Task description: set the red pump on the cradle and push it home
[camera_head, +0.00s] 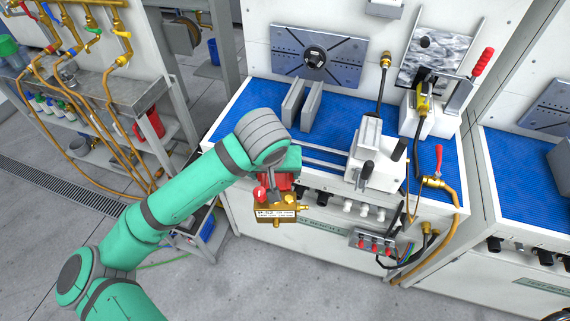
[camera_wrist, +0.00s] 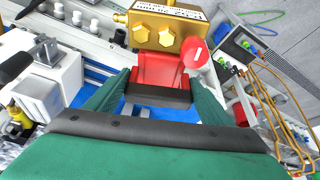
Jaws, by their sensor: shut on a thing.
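The red pump (camera_head: 276,211) has a red body and a brass block with a white label and a round red knob. My gripper (camera_head: 279,180) is shut on its red body and holds it in the air by the bench's front edge. In the wrist view the pump (camera_wrist: 165,68) sits between the two green fingers of my gripper (camera_wrist: 158,92), brass end pointing away. Two upright grey plates (camera_head: 291,109) with a slot between them look like the cradle. They stand on the blue bench mat, behind and right of the pump, with nothing between them.
A white clamp unit (camera_head: 377,157) with rails stands right of the plates. A slotted grey plate (camera_head: 317,56) is on the back wall. A red-handled lever (camera_head: 480,63) and a yellow hose (camera_head: 455,215) are farther right. A hose rack (camera_head: 90,100) stands at left.

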